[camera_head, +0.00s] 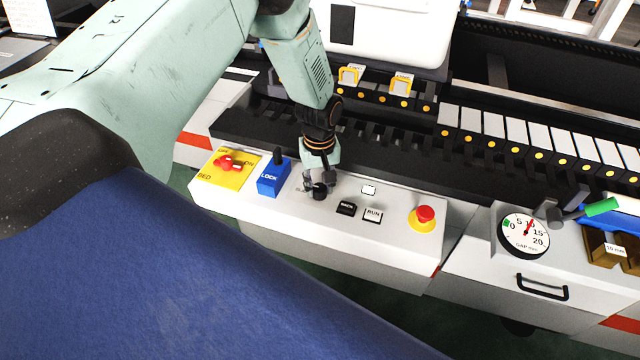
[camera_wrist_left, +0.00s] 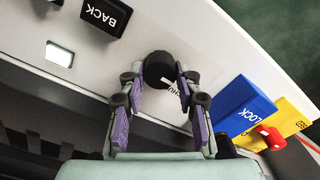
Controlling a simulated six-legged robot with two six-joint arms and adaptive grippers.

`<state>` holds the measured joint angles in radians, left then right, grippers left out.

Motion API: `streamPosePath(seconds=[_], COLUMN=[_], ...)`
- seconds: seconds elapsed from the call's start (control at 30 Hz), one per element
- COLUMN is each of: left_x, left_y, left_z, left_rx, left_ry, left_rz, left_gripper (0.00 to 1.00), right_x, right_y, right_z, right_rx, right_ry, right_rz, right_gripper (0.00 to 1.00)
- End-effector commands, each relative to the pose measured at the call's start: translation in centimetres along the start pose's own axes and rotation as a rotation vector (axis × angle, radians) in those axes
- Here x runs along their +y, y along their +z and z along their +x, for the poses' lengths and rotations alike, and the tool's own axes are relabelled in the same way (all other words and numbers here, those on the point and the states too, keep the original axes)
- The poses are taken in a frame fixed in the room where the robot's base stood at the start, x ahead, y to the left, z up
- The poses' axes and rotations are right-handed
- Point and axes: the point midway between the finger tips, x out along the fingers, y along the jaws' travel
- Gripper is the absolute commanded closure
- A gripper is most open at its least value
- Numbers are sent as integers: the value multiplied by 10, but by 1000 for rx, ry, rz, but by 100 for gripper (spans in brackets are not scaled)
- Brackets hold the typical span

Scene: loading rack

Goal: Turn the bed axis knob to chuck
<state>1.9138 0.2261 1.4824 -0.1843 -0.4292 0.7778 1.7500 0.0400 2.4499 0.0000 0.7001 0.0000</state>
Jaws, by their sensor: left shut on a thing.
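The bed axis knob is a small round black knob (camera_head: 320,192) on the white control panel (camera_head: 390,232). It shows in the left wrist view (camera_wrist_left: 158,68), with a short white mark on its edge beside a partly hidden label. My left gripper (camera_head: 319,184) reaches down onto the knob from above. In the left wrist view the two fingers of my left gripper (camera_wrist_left: 158,80) stand on either side of the knob and are shut on it. Most of the lettering around the knob is hidden by the fingers. My right gripper is not in view.
Left of the knob are a blue LOCK block (camera_head: 273,178) with a black lever and a yellow plate (camera_head: 228,168) with a red switch. Right of it are the BACK button (camera_head: 346,208), RUN button (camera_head: 372,215) and red stop button (camera_head: 425,214). A dark slotted rack runs behind.

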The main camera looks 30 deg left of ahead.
Motion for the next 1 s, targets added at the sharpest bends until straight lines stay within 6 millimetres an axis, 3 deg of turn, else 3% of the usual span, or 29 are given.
streamPosePath(seconds=[0.37, 1.0], left_x=[0, -1], left_y=[3, 4], left_z=[2, 3], left_rx=[-5, -9], left_ry=[-3, -3], left_rz=[111, 585], left_gripper=[98, 98], right_x=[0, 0], right_y=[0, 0], right_z=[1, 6], right_rx=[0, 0], right_ry=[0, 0], right_rz=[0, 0], right_gripper=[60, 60])
